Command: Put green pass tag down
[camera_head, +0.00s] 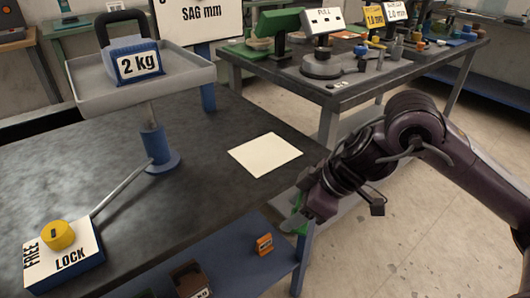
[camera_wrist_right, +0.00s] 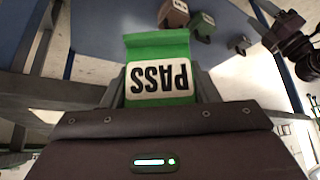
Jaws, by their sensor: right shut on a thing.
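My right gripper (camera_head: 297,220) is shut on the green pass tag. It hangs just off the right edge of the dark workbench, below the level of its top. In the head view only slivers of green show beside the jaws, as the gripper hides most of the tag. In the right wrist view the green pass tag (camera_wrist_right: 158,68) sits between the two fingers (camera_wrist_right: 160,92), its white PASS label upside down in the picture. My left gripper is not in view.
The workbench (camera_head: 225,215) bears a blank cream card (camera_head: 265,155) near its right edge, a weighing tray (camera_head: 150,85) with a 2 kg weight (camera_head: 137,62), and a FREE/LOCK box (camera_head: 65,262). A blue lower shelf (camera_head: 235,275) holds an orange tag (camera_head: 264,244). Another bench (camera_head: 345,95) stands behind.

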